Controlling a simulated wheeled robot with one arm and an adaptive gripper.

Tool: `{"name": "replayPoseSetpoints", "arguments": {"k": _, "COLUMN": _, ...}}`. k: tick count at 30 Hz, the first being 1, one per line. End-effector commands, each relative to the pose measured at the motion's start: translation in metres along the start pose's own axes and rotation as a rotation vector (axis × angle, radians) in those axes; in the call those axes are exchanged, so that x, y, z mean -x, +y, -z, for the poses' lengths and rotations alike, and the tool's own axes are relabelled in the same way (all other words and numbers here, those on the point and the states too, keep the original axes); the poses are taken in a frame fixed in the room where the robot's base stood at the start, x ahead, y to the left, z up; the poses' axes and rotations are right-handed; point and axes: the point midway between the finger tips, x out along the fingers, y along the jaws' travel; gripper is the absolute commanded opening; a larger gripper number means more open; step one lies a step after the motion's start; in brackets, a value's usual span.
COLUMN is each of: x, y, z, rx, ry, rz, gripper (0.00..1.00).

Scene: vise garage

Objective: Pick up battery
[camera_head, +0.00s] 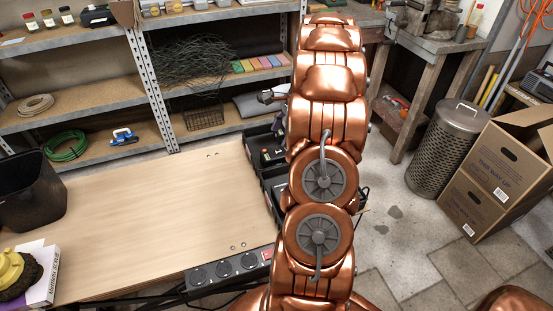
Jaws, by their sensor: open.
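My copper-coloured arm rises through the middle of the camera_head view and covers what lies behind it. My gripper's fingers cannot be made out; they seem hidden behind the arm. A small dark and grey part (266,97) juts out at the arm's left side, and I cannot tell what it is. No battery can be clearly picked out. Black open boxes (256,167) with small items inside stand at the right edge of the wooden table (150,215), partly hidden by my arm. I cannot tell whether a battery is among these items.
A power strip (225,268) lies at the table's front edge. A black bin (28,190) and a yellow object (14,272) stand at the left. Metal shelves (90,95) line the back. A perforated bin (447,145) and cardboard boxes (492,185) stand right. The table's middle is clear.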

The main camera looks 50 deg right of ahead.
Motion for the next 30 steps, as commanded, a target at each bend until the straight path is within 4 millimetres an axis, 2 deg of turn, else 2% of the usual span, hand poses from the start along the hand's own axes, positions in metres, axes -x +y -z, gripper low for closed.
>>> {"name": "replayPoseSetpoints", "arguments": {"k": 1, "x": -0.002, "y": -0.001, "z": 0.009, "rx": -0.022, "ry": -0.004, "rz": 0.006, "gripper": 0.75}}
{"name": "replayPoseSetpoints", "arguments": {"k": 6, "x": -0.007, "y": -0.003, "z": 0.019, "rx": -0.057, "ry": -0.011, "rz": 0.012, "gripper": 0.75}}
{"name": "replayPoseSetpoints", "arguments": {"k": 19, "x": -0.039, "y": -0.002, "z": 0.016, "rx": -0.058, "ry": -0.014, "rz": 0.011, "gripper": 0.75}}
{"name": "replayPoseSetpoints", "arguments": {"k": 27, "x": -0.074, "y": -0.002, "z": 0.013, "rx": -0.057, "ry": -0.012, "rz": 0.011, "gripper": 0.75}}
{"name": "replayPoseSetpoints", "arguments": {"k": 30, "x": -0.081, "y": -0.002, "z": 0.013, "rx": -0.058, "ry": -0.012, "rz": 0.013, "gripper": 0.75}}
